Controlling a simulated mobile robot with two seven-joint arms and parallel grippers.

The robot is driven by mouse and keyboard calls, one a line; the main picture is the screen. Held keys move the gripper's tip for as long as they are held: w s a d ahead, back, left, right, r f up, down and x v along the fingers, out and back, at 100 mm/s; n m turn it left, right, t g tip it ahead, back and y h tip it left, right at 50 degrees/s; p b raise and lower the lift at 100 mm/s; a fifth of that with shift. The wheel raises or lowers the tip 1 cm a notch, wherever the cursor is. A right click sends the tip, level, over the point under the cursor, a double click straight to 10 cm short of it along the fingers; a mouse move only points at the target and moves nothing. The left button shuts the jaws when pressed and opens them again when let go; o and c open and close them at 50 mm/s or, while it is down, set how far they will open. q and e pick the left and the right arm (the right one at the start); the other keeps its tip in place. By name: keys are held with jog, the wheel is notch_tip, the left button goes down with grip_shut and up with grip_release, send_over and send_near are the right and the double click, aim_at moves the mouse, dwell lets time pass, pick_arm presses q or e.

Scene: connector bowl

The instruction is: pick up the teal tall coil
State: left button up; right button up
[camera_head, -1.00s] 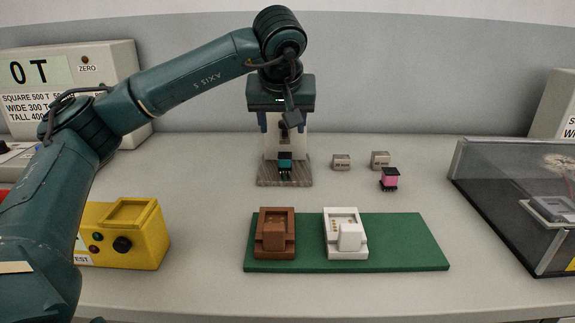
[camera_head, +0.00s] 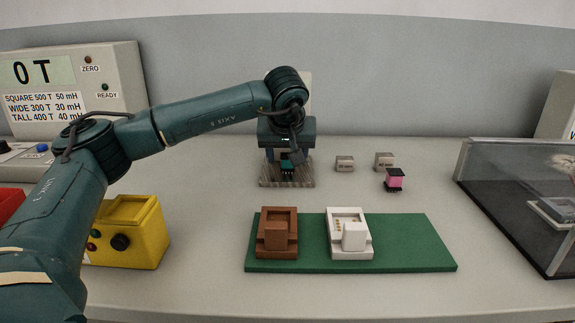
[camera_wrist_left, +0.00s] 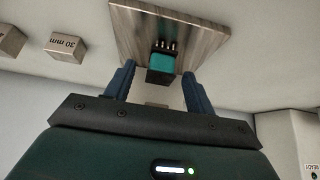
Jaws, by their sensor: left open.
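The teal tall coil (camera_head: 287,167) stands on a wood-grain block (camera_head: 301,180) at the back middle of the table, partly hidden by my left gripper. In the left wrist view the teal coil (camera_wrist_left: 162,66) shows its teal side and a row of pins, with the wooden block (camera_wrist_left: 205,36) around it. My left gripper (camera_wrist_left: 158,88) is open, with one blue finger on each side of the coil's line and visible gaps to it. In the head view my left gripper (camera_head: 286,160) is low over the block. My right gripper is not in view.
Small grey blocks (camera_head: 345,164) and a pink coil (camera_head: 395,179) lie right of the wooden block. A green mat (camera_head: 415,243) with a brown socket (camera_head: 277,228) and a white socket (camera_head: 346,228) is in front. A yellow box (camera_head: 130,232) is left; a clear-walled case (camera_head: 510,215) is right.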

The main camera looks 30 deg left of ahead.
pick_arm(q)
jog(key=shift+c, duration=0.2)
jog(key=c, duration=1.1)
jog(key=shift+r, duration=0.1)
